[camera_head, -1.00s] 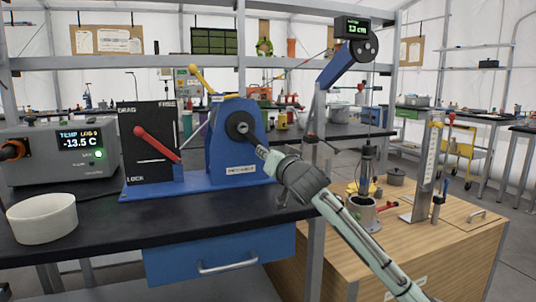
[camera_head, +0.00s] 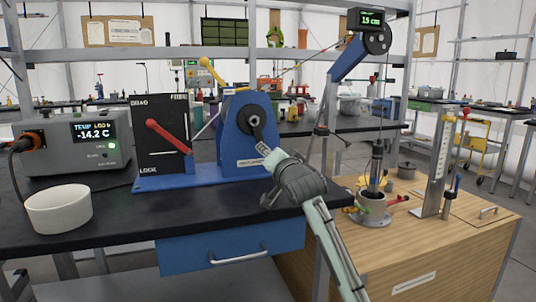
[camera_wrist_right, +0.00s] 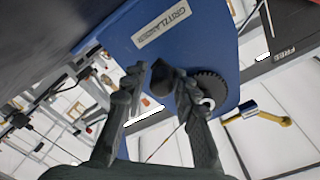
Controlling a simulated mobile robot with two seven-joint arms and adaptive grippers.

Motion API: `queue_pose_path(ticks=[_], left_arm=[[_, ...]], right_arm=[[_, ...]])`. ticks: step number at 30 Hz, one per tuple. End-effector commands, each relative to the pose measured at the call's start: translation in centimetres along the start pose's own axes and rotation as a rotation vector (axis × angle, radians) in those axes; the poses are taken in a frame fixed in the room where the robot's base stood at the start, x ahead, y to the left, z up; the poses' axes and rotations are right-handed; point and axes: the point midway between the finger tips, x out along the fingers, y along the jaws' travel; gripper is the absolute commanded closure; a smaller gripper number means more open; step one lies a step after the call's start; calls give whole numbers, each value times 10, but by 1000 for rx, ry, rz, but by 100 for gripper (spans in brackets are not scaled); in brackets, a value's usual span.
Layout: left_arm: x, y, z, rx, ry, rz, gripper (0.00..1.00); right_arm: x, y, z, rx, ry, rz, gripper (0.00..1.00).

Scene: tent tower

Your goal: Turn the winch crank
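The blue winch (camera_head: 230,147) stands on the black bench top, its round dark hub facing me. The short dark crank (camera_head: 259,134) runs down and slightly right from the hub. My right gripper (camera_head: 268,160) is at the crank's outer end. The toothed hub wheel (camera_wrist_right: 208,90) shows beside the right finger. A red lever (camera_head: 167,135) on the black DRAG/FREE/LOCK panel (camera_head: 147,115) slants down to the right. My left gripper is not in view.
A grey temperature logger (camera_head: 72,145) and a white bowl (camera_head: 59,208) stand at the left. At the right, a dark cylinder (camera_head: 376,165) hangs by a line over a cup (camera_head: 372,207) on the wooden cabinet (camera_head: 420,245). The boom display (camera_head: 371,18) reads 15 cm.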

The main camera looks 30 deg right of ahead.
Motion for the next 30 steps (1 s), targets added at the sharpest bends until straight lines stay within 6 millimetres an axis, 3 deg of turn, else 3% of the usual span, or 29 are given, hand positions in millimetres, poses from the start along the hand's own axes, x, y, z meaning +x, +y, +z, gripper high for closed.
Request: queue_pose_path(ticks=[14, 30], left_arm=[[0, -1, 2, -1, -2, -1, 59], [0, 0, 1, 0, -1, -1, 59]], right_arm=[[-8, -1, 1, 0, -1, -3, 58], [-108, 0, 1, 1, -1, -1, 58]])
